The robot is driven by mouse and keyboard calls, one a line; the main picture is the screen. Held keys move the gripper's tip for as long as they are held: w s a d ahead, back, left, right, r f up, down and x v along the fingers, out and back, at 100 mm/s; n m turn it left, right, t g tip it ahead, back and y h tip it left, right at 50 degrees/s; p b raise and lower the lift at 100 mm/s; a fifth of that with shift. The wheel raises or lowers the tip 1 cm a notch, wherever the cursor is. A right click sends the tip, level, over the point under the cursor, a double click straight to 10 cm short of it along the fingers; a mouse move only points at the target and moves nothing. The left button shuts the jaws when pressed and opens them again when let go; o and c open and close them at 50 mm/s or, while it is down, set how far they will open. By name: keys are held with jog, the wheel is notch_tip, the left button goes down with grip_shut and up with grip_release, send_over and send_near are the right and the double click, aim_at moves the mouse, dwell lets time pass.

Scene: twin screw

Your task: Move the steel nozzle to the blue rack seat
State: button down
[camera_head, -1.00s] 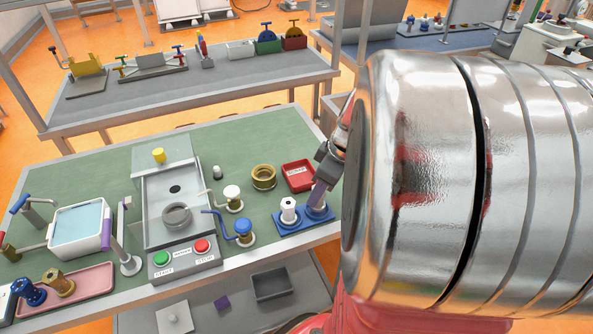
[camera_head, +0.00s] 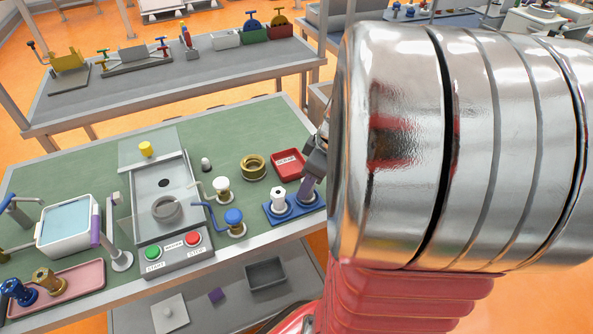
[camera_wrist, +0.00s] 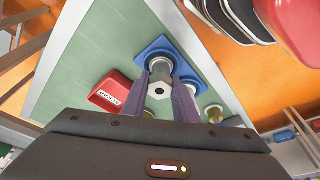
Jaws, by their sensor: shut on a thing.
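The blue rack (camera_head: 292,213) lies near the right front edge of the green-topped bench. A white, holed nozzle-like piece (camera_head: 278,197) stands upright in its left seat. My gripper (camera_head: 307,190), with purple fingers, is over the right seat, partly hidden by my arm. In the wrist view my gripper (camera_wrist: 164,95) is shut on the steel nozzle (camera_wrist: 159,90), a pale part with a hexagonal hole. The blue rack (camera_wrist: 152,49) shows just beyond it, with a ring-shaped seat in line with the nozzle. I cannot tell whether the nozzle touches the seat.
A red tray (camera_head: 289,162) is behind the rack and a brass ring (camera_head: 254,167) to its left. A grey machine (camera_head: 165,185) with green and red buttons is farther left.

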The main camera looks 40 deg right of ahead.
dwell(0.6)
jog(key=c, duration=1.3)
grip_release()
jog(key=shift+c, duration=0.2)
jog(key=shift+o, duration=0.2)
jog(key=o, duration=0.5)
jog(key=shift+o, duration=0.2)
jog(key=shift+r, duration=0.15)
jog(key=shift+r, duration=3.4)
